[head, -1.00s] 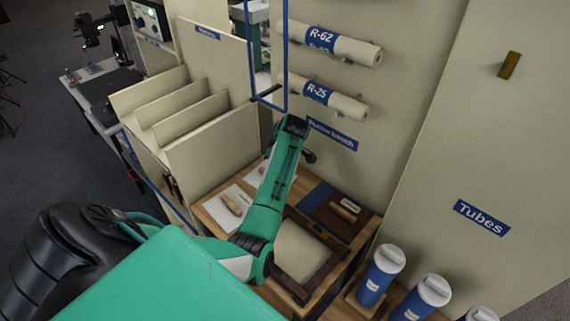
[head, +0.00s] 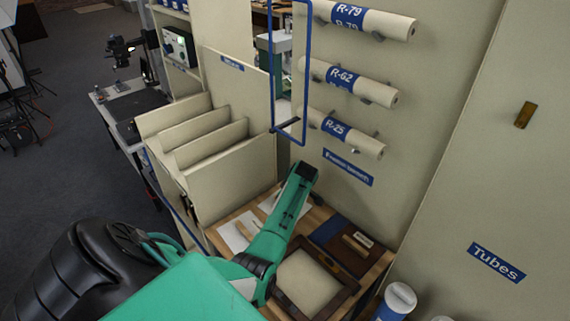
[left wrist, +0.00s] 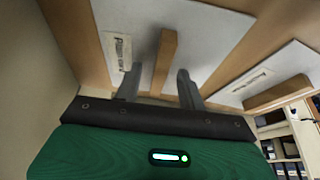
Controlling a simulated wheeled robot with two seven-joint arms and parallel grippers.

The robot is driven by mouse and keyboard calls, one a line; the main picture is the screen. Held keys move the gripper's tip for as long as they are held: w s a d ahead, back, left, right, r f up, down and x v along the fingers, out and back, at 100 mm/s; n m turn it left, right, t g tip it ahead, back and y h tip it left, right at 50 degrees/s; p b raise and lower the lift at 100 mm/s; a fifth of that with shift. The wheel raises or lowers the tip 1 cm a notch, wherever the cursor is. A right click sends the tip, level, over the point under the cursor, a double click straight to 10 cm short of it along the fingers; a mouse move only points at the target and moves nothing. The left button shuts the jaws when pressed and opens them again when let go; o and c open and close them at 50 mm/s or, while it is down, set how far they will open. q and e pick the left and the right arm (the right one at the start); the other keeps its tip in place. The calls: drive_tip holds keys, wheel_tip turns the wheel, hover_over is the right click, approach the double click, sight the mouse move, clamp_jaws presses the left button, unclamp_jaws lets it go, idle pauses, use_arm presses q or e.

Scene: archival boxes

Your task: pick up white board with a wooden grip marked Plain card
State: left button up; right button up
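A white board (left wrist: 120,42) with a wooden grip (left wrist: 165,58) lies in front of my left gripper (left wrist: 157,88) in the left wrist view. Its small label is too blurred to read. The left gripper is open, with one finger on each side of the grip's near end; I cannot tell if they touch it. A second white board (left wrist: 262,72) with a wooden grip (left wrist: 278,94) lies to the right. My right gripper is out of view.
A brown-framed tray (head: 345,300) and a blue-and-brown board with a wooden grip (head: 356,243) are right of my arm. A cream divided rack (head: 232,180) stands behind left. Rolled tubes (head: 350,82) hang on the back panel. A white-capped tube (head: 400,296) is front right.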

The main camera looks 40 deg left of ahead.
use_arm(q)
drive_tip(key=shift+f, duration=0.15)
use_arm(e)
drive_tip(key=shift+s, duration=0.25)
use_arm(q)
drive_tip(key=c, duration=0.8)
clamp_jaws()
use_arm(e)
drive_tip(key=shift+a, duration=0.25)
